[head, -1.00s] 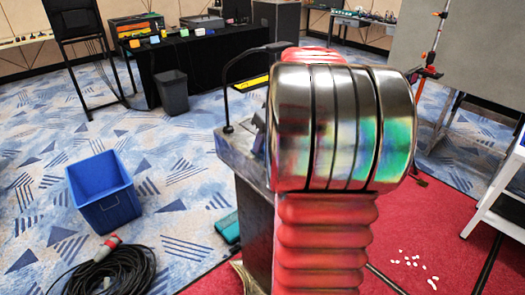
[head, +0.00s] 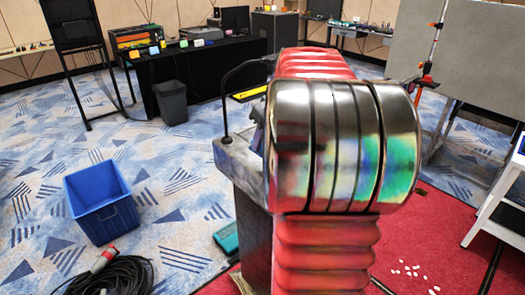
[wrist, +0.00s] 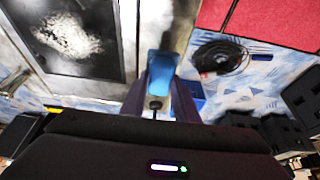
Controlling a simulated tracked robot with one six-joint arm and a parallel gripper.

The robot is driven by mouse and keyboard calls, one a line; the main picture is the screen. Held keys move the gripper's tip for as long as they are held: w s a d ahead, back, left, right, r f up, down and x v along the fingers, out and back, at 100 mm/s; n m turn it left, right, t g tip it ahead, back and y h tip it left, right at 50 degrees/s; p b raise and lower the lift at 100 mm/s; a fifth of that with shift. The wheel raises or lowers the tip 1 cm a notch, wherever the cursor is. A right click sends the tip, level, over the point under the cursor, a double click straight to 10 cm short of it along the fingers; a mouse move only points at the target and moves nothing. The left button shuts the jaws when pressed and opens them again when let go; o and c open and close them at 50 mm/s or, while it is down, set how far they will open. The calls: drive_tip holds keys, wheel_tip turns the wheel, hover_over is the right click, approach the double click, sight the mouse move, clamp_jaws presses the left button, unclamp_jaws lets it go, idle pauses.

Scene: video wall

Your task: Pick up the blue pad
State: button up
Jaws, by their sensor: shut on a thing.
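In the wrist view, the blue pad (wrist: 164,66) sits between the dark fingers of my gripper (wrist: 160,90), which is shut on it. Its far end points up in the picture, above the metal edge of a lectern. A pale piece with a black line shows just below the pad, and I cannot tell what it is. In the head view, my red and chrome arm fills the middle and hides my gripper and the pad.
The lectern (head: 238,160) with a thin gooseneck stands right beside my arm. A blue bin (head: 103,203), a black cable coil (head: 108,276) and a teal case (head: 228,237) are on the floor. A white step stand (head: 503,205) is at right.

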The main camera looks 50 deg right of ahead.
wheel_tip(320, 180, up, 5)
drive_tip(key=shift+r, duration=0.15)
idle(0.5)
drive_tip(key=o, duration=0.4)
drive_tip(key=c, duration=0.3)
drive_tip(key=shift+w+a+f, duration=0.15)
drive_tip(key=shift+f, duration=0.05)
drive_tip(key=w+a+f, duration=0.6)
drive_tip(key=a+f, duration=0.1)
drive_tip(key=a, duration=0.2)
drive_tip(key=w+a+f, duration=0.5)
drive_tip(key=a+f, duration=0.2)
drive_tip(key=a, duration=0.1)
drive_tip(key=a+f, duration=0.3)
drive_tip(key=a, duration=0.3)
drive_tip(key=w+a+f, duration=0.1)
drive_tip(key=a+f, duration=0.3)
drive_tip(key=a, duration=0.3)
drive_tip(key=a+f+n, duration=0.1)
drive_tip(key=a+f, duration=0.3)
drive_tip(key=a, duration=0.3)
drive_tip(key=shift+w+a, duration=0.15)
drive_tip(key=shift+w, duration=0.15)
